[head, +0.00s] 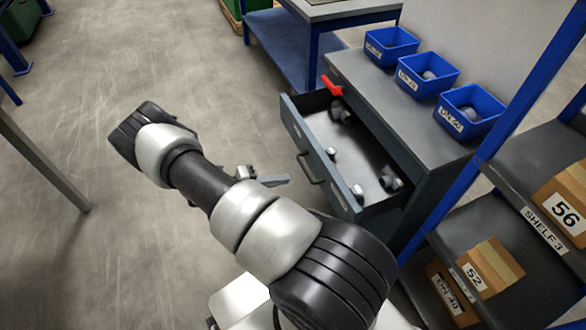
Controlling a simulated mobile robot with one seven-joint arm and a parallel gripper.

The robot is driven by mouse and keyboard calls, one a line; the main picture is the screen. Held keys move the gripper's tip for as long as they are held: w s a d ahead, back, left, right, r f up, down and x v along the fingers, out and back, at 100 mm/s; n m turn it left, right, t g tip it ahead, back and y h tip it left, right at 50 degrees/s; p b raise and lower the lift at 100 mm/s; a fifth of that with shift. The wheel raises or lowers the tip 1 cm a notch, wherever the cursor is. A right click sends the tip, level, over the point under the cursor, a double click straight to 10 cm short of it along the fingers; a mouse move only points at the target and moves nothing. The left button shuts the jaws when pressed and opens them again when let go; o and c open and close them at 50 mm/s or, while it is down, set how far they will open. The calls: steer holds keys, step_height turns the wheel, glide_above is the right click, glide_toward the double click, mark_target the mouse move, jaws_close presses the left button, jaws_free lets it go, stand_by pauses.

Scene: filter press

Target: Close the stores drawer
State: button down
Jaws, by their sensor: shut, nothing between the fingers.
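The stores drawer (304,140) is pulled out of the grey cabinet (390,98), to the right of the picture's middle. Its front has a bar handle (309,169) and faces left. Inside lie several dark fittings and a part with a red lever (332,86) at the back end. My gripper (284,180) shows partly beyond my arm, just left of the drawer front near the handle. It is shut and holds nothing. My arm hides part of the gripper. I cannot tell whether the fingers touch the drawer front.
Several blue bins (427,76) stand on the cabinet top. A blue-framed shelf rack (500,215) with cardboard boxes (562,205) stands at the lower right. A blue workbench (285,42) is behind. The concrete floor (90,95) to the left is mostly free.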

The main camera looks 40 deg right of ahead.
steer(key=b, duration=0.2)
glide_toward(327, 171)
steer(key=x, duration=0.5)
steer(key=shift+a+f, duration=0.1)
steer(key=shift+f, duration=0.15)
steer(key=shift+s+d, duration=0.1)
steer(key=shift+d, duration=0.55)
steer(key=shift+d, duration=0.1)
